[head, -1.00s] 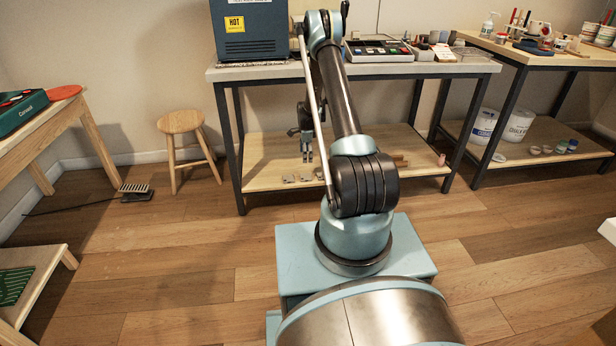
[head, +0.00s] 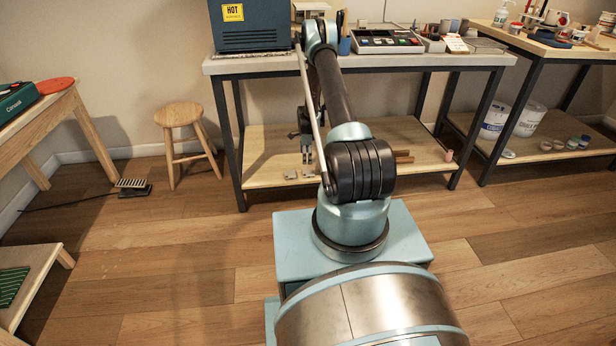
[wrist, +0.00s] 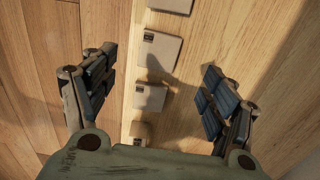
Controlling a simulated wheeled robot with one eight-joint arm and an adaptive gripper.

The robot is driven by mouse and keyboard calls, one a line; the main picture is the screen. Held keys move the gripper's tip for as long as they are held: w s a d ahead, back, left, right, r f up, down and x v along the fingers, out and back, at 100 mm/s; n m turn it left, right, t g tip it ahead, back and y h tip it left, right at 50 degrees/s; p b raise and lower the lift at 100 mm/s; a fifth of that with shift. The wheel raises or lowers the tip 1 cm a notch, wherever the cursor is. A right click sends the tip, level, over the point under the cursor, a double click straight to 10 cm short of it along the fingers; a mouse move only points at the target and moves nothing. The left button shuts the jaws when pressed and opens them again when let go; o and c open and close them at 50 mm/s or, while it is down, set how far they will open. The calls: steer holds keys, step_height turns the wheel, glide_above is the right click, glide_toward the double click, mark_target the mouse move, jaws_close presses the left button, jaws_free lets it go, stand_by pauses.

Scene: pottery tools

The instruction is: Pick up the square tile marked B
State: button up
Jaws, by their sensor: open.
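Several small grey square tiles lie in a row on the lower wooden shelf. In the wrist view there is one at the top edge (wrist: 172,5), one below it (wrist: 160,51), one mid-row (wrist: 150,97) and one at the bottom (wrist: 141,130), partly hidden by my gripper's body. Some carry a small dark label, too small to read, so I cannot tell which is B. My gripper (wrist: 158,82) is open and empty above the row, with fingers on either side of it. In the head view, my gripper (head: 306,152) is above the shelf near some tiles (head: 291,174).
The lower shelf (head: 262,158) sits under a bench (head: 440,62) with a dark kiln-like box (head: 249,28) and a control panel (head: 385,41) on top. A bench leg (head: 235,140) stands left of the tiles. A wooden stool (head: 179,117) stands further left.

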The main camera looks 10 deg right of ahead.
mark_target(307, 173)
steer(key=shift+d+f, duration=0.15)
steer(key=shift+f, duration=5.05)
steer(key=shift+c, duration=0.3)
steer(key=c, duration=1.1)
